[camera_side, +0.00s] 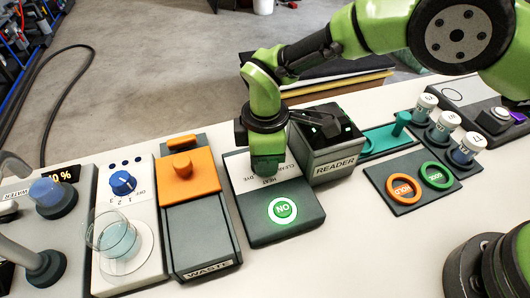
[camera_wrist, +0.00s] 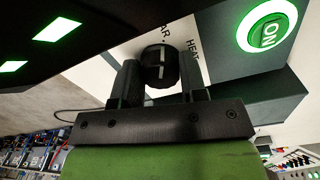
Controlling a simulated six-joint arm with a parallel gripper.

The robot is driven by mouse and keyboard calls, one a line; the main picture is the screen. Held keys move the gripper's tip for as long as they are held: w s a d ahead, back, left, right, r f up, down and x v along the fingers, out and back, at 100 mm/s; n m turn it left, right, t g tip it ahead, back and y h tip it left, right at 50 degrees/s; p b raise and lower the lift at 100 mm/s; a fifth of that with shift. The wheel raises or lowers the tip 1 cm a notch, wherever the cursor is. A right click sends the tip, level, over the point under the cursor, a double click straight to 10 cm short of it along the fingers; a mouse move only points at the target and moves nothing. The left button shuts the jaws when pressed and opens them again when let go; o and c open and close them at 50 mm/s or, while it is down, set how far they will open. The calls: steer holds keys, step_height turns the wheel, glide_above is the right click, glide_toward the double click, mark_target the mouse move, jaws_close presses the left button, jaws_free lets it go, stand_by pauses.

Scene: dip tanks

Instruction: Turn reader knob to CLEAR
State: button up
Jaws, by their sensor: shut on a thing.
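The knob (camera_wrist: 160,65) is black and round with white marks, and sits on the control panel (camera_side: 300,225) beside the printed words CLEAR, HEAT and DYE. My gripper (camera_side: 267,172) is down on this panel and hides the knob in the side view. In the wrist view my gripper (camera_wrist: 160,80) has one finger on each side of the knob, shut on it. Part of CLEAR and the word HEAT show above the knob there. I cannot tell which word the knob's mark points at. The reader (camera_side: 335,165) is the dark box just right of the panel.
A lit green ON button (camera_side: 283,210) is on the panel's front. The orange-topped waste unit (camera_side: 200,230), a blue dial (camera_side: 122,183) and a glass beaker (camera_side: 117,240) stand left. Capped vials (camera_side: 442,127) and the HOLD ring (camera_side: 403,190) lie right. The front table is clear.

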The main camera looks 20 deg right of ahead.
steer(key=o, duration=0.9)
step_height(320, 180, up, 10)
steer(key=shift+s, duration=0.15)
